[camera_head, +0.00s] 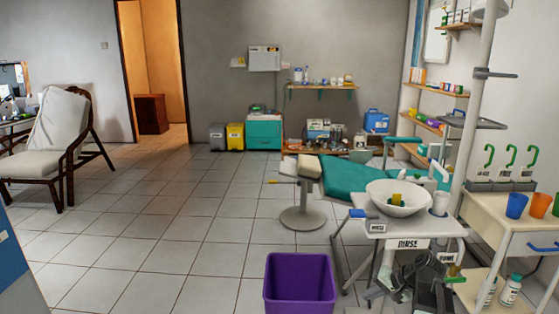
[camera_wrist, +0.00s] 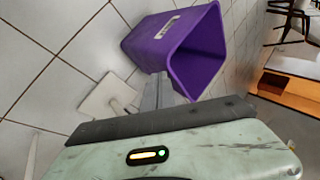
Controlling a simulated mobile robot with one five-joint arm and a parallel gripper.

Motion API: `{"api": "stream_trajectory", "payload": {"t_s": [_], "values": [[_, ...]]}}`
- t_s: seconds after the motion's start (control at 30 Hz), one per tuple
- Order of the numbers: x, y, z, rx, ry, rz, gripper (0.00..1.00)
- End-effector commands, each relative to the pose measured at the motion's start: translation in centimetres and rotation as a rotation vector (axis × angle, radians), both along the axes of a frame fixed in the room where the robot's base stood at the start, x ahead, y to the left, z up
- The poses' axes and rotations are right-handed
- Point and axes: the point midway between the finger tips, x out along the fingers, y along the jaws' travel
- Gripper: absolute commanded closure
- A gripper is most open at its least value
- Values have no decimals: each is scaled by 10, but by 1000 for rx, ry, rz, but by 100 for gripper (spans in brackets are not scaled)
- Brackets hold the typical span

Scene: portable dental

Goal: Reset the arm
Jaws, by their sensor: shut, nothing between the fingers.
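My arm shows low in the head view, right of the purple bin and in front of the white rinse stand. My gripper (camera_wrist: 165,118) fills the bottom of the wrist view, pale green with a dark edge. It is shut, with nothing held. In the wrist view the purple bin (camera_wrist: 150,38) lies beyond the dark edge, apparently apart from it. The fingertips are hard to make out in the head view, among dark and pale arm parts.
The purple bin (camera_head: 299,285) stands on the tiled floor. The rinse stand (camera_head: 408,228) carries a white bowl (camera_head: 398,196). A teal dental chair (camera_head: 348,178) stands behind it. A cream trolley (camera_head: 500,213) with cups is at right. Floor at left of the bin is clear.

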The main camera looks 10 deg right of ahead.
Motion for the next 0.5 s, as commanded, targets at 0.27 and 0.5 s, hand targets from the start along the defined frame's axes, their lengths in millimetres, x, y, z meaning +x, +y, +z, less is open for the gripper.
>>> {"api": "stream_trajectory", "payload": {"t_s": [0.27,0.5], "values": [[-55,142,-39,-352,237,380,100],[-92,193,-31,-596,335,566,100]]}}
